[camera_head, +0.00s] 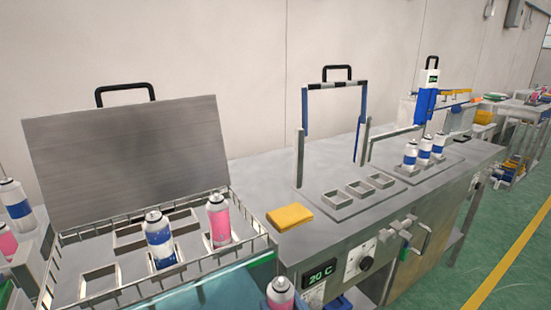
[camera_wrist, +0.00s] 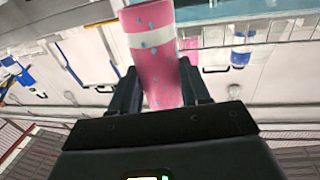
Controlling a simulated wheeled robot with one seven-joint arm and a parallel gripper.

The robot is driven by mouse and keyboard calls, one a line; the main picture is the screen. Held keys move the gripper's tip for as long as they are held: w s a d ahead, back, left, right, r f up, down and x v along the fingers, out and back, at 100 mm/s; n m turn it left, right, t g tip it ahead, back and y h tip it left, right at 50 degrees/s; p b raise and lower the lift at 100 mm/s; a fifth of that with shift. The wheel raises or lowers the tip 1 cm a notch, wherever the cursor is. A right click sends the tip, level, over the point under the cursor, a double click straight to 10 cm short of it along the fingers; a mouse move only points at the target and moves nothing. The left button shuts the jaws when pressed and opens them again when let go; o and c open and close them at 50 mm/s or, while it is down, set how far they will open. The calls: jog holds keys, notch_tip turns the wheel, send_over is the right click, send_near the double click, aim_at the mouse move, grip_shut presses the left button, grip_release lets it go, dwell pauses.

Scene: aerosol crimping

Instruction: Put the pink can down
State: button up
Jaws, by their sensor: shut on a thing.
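My gripper (camera_wrist: 160,88) is shut on a pink can (camera_wrist: 155,52) with a white band and small blue specks. Another pink can (camera_head: 219,222) and a blue-and-white can (camera_head: 160,240) stand upright in the wire-edged rack (camera_head: 85,262) on the left.
The rack has empty square slots (camera_head: 100,282). A yellow cloth (camera_head: 289,217) lies on the bench to its right. Empty square holders (camera_head: 358,188) sit further right, then several blue-and-white cans (camera_head: 424,148). More cans (camera_head: 15,203) stand at the far left.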

jog(key=s+d+f+m+t+h, duration=0.1)
jog(key=d+f+m+h, duration=0.3)
jog(key=d+f, duration=1.6)
jog(key=s+h, duration=0.1)
jog(key=h, duration=0.1)
jog(key=shift+h, duration=0.4)
